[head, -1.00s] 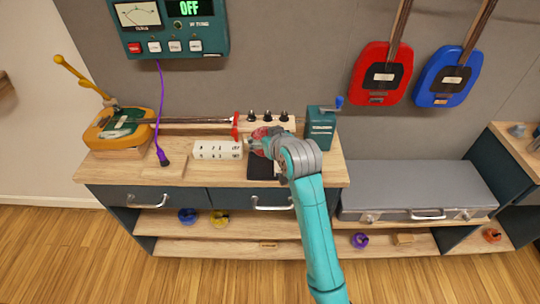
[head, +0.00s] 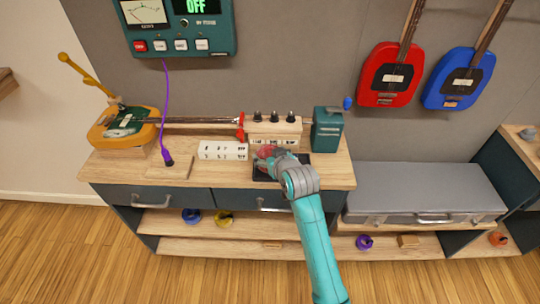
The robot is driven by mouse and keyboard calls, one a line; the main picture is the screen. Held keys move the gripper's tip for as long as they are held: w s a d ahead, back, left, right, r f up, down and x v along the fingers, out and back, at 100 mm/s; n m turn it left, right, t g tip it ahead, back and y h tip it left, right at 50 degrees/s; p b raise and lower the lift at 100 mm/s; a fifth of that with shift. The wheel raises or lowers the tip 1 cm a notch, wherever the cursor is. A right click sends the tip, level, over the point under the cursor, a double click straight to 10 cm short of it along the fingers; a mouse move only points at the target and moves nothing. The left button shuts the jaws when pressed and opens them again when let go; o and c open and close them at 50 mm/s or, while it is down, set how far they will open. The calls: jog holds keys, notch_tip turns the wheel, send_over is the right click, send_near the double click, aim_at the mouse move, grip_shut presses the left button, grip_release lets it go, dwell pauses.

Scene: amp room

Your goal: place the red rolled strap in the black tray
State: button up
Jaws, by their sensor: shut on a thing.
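The red rolled strap (head: 264,153) is in my gripper (head: 267,159) at the middle of the bench, partly hidden by the gripper. My gripper is shut on it, above the black tray (head: 262,175). The tray lies flat on the wooden bench top, and my gripper and wrist cover much of it. I cannot tell whether the strap touches the tray floor.
A white labelled block (head: 222,150) stands just left of the tray. A wooden block with black knobs (head: 272,130) is behind it, and a teal box with a crank (head: 327,130) is behind right. A yellow guitar (head: 125,125) lies at left. The bench's front right is clear.

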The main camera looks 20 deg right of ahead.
jog(key=o, duration=1.1)
jog(key=shift+f, duration=0.2)
jog(key=shift+c, duration=0.2)
jog(key=shift+r, duration=0.1)
jog(key=v, duration=1.2)
jog(key=s+f+m+t, duration=0.1)
jog(key=s+f, duration=0.5)
jog(key=s, duration=0.5)
jog(key=s+f, duration=0.6)
jog(key=s, duration=0.4)
jog(key=s+r, duration=0.3)
jog(key=s, duration=0.8)
jog(key=s+r+t+h, duration=0.1)
jog(key=s+r, duration=0.2)
jog(key=s, duration=0.8)
jog(key=shift+s+d+r, duration=0.2)
jog(key=shift+s+d, duration=0.1)
